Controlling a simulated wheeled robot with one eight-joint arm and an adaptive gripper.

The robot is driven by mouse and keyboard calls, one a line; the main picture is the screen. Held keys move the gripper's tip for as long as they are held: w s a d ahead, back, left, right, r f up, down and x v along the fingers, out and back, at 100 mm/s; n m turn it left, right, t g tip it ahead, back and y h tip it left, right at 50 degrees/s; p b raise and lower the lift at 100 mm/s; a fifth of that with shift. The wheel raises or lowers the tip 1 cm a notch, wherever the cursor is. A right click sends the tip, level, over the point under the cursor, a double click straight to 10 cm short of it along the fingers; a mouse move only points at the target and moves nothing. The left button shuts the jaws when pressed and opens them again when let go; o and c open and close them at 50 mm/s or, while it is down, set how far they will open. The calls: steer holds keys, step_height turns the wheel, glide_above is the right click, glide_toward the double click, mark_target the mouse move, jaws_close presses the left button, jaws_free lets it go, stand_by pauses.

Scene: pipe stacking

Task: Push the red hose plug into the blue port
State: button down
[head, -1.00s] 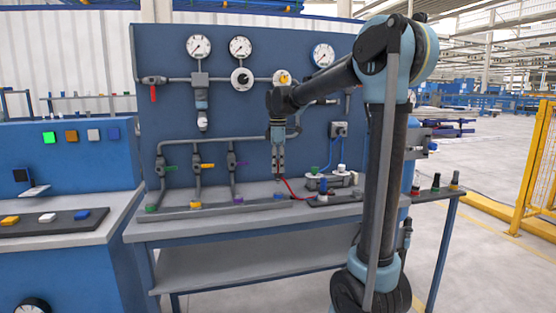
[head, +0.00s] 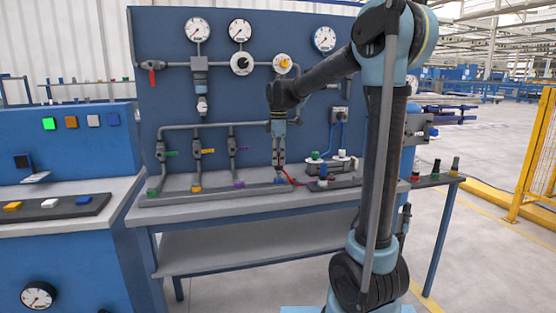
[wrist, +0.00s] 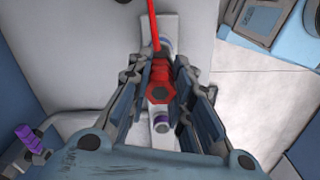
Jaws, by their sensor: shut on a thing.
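My gripper (head: 279,163) is shut on the red hose plug (wrist: 160,85), which sits upright between the fingers in the wrist view. The red hose (wrist: 154,28) runs up from the plug in that view and bends right in the head view. The blue port (head: 281,181) stands on the grey rail, right under my fingertips in the head view. I cannot tell whether plug and port touch.
The purple port (head: 239,184), yellow port (head: 195,188) and green port (head: 152,192) stand further left on the rail. A black manifold (head: 340,180) lies to the right.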

steer(key=shift+f, duration=1.55)
stand_by(0.8)
steer(key=c, duration=1.4)
jaws_free()
steer(key=shift+o, duration=0.2)
